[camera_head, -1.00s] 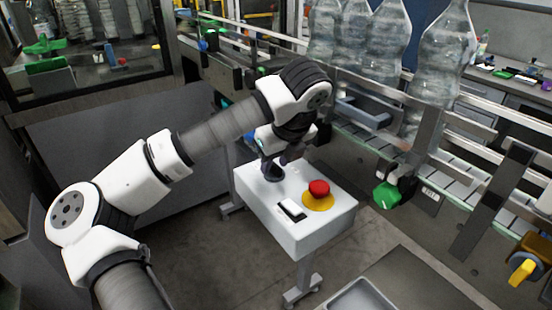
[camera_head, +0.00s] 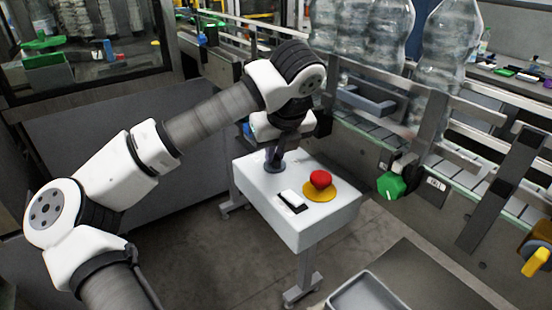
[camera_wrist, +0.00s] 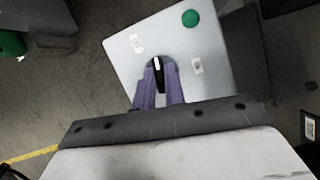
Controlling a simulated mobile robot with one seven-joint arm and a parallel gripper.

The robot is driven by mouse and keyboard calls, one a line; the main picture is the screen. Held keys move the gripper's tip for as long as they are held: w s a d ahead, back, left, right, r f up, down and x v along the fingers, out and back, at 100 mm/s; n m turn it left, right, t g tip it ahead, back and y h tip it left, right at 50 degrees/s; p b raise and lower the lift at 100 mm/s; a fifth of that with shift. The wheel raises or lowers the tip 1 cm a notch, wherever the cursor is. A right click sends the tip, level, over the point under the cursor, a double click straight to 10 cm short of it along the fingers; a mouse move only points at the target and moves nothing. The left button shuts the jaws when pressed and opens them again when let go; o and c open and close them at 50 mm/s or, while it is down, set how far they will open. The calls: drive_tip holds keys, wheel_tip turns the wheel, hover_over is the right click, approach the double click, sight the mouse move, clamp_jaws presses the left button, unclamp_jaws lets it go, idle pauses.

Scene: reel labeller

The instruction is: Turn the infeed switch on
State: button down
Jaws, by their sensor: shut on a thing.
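A pale box-shaped control panel (camera_head: 325,215) stands on a leg in the head view. A dark round rotary switch (camera_wrist: 158,72) with a white mark sits on its top, between my purple-grey fingers in the wrist view. My gripper (camera_wrist: 160,85) points down onto the panel and is shut on this switch. In the head view my gripper (camera_head: 275,160) covers most of the switch. I cannot read a label that names it as the infeed switch. The white mark lies roughly along the fingers in the wrist view.
The panel also carries a red mushroom button (camera_head: 320,178) on a yellow disc and a white rocker (camera_head: 291,199). A green button (camera_wrist: 190,18) shows in the wrist view. A conveyor (camera_head: 445,165) with large clear bottles (camera_head: 447,60) runs close behind and right.

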drive_tip(key=m+b, duration=0.1)
drive_tip(key=m+h+b, duration=0.1)
drive_tip(key=m+b, duration=0.1)
drive_tip(key=shift+a+f+m+t, duration=0.15)
drive_tip(key=shift+f+m+t, duration=0.05)
drive_tip(key=shift+m+t, duration=0.1)
drive_tip(key=m+h+b, duration=0.2)
drive_tip(key=m, duration=0.1)
drive_tip(key=shift+a+r+m, duration=0.1)
drive_tip(key=shift+r+m, duration=0.05)
drive_tip(key=shift+m, duration=0.15)
drive_tip(key=m, duration=0.2)
drive_tip(key=m+h, duration=0.1)
drive_tip(key=m, duration=0.1)
drive_tip(key=shift+a+r+m+g+h, duration=0.1)
drive_tip(key=shift+m+g+h, duration=0.2)
drive_tip(key=shift+g, duration=0.1)
drive_tip(key=shift+w+m+g+h+p, duration=0.1)
drive_tip(key=shift+m+g+h+p, duration=0.4)
drive_tip(key=shift+m, duration=1.4)
drive_tip(key=c, duration=1.5)
unclamp_jaws()
drive_tip(key=shift+o, duration=0.2)
drive_tip(key=shift+a, duration=0.1)
